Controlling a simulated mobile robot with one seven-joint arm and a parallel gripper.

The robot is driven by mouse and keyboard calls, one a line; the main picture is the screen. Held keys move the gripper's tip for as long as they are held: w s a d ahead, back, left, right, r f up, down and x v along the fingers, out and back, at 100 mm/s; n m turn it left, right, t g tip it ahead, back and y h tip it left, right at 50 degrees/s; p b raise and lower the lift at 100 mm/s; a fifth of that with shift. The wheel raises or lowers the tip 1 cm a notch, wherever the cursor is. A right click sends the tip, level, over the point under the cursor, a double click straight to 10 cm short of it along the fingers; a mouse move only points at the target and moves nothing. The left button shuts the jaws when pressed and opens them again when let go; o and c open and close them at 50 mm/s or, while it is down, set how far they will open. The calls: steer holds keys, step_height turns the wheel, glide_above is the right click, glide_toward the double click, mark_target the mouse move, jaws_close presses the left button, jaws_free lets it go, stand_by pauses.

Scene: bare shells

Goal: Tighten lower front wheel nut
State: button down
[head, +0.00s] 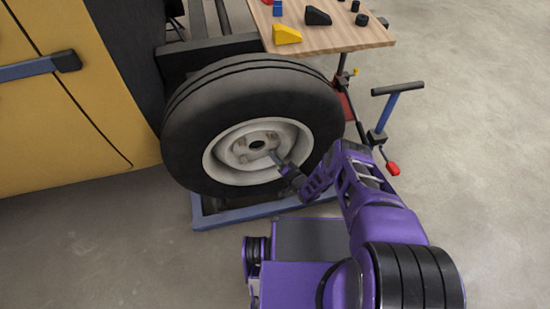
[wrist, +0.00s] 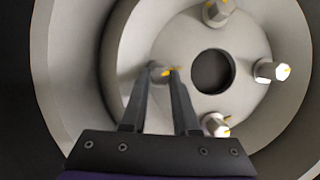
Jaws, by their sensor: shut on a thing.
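The wheel (head: 328,120) has a black tire and a pale rim, with a hub (head: 236,150) around a dark centre hole. My gripper (head: 275,156) reaches in from the lower right to the lower right of the hub. In the wrist view my gripper (wrist: 163,78) is shut on a hex nut (wrist: 158,68) with a yellow mark, left of the hole. The fingertips partly hide this nut. Three other marked nuts show: one at the top (wrist: 217,12), one at the right (wrist: 271,72) and one below (wrist: 215,125). How tight they are cannot be told.
A wooden table (head: 345,38) with a yellow wedge (head: 287,34) and dark pieces stands above the wheel. A stand with a blue post (head: 387,112) and red-tipped lever (head: 393,168) is right of it. A blue frame (head: 235,214) lies below. The floor at right is clear.

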steer(key=shift+w+m+y, duration=0.1)
steer(key=shift+m+y, duration=0.2)
stand_by(0.4)
steer(key=c, duration=0.7)
jaws_free()
steer(key=shift+d, duration=0.1)
